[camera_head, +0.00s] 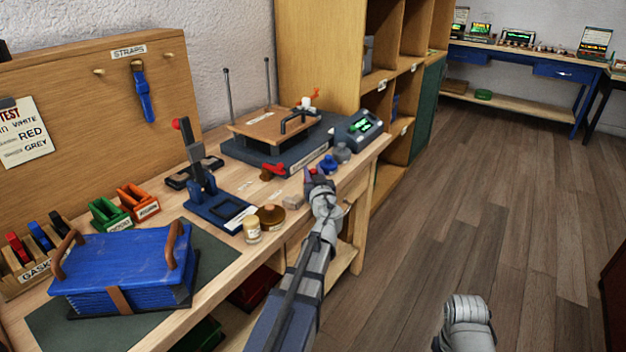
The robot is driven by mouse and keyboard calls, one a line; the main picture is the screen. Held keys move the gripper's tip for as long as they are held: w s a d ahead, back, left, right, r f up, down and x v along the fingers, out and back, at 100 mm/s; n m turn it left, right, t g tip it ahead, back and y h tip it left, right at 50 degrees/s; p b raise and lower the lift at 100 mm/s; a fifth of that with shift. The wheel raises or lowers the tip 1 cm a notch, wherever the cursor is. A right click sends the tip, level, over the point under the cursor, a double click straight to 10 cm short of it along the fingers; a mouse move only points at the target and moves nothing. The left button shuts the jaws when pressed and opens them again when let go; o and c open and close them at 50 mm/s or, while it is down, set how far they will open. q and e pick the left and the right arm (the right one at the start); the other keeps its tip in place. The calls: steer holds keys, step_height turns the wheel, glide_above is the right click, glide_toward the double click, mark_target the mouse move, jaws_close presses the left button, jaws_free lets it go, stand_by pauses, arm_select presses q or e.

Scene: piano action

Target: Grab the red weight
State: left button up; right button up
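A small red piece, seemingly the red weight (312,171), shows at the tip of my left gripper (318,178), at the front edge of the workbench. The gripper's dark fingers cover most of it. I cannot tell whether they touch it or are closed on it. A blue weight (328,164) and a grey weight (343,153) stand just beyond, in line with it. Only a pale link of my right arm shows at the lower right; its gripper is out of view.
A digital scale (359,129) stands behind the weights. A red-handled part (273,170) lies left of the gripper. A brass disc (270,216), a jar (252,230) and a blue press stand (208,197) are nearer. The floor at right is clear.

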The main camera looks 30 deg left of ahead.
mark_target(313, 170)
arm_select(q)
jaws_close()
stand_by(0.5)
step_height(313, 170, up, 10)
steer(key=p, duration=1)
